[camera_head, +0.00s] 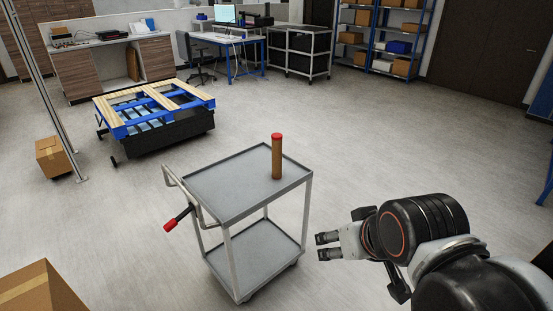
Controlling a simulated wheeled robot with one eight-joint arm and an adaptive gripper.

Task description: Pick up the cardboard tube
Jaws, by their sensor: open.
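The cardboard tube (277,159) is a brown cylinder with a red cap on top. It stands upright on the top shelf of a grey cart (226,194), near that shelf's right side. My gripper (322,246) is at the lower right, to the right of the cart and lower in the picture than the tube. Its two fingers point left and are open, with nothing between them. The gripper is apart from the tube and the cart.
The rest of the cart's top shelf is bare. A red-ended handle (178,218) sticks out at its left. Cardboard boxes (40,290) (53,157) stand at the left. A pallet (153,106) lies on a low lift behind. Open floor surrounds the cart.

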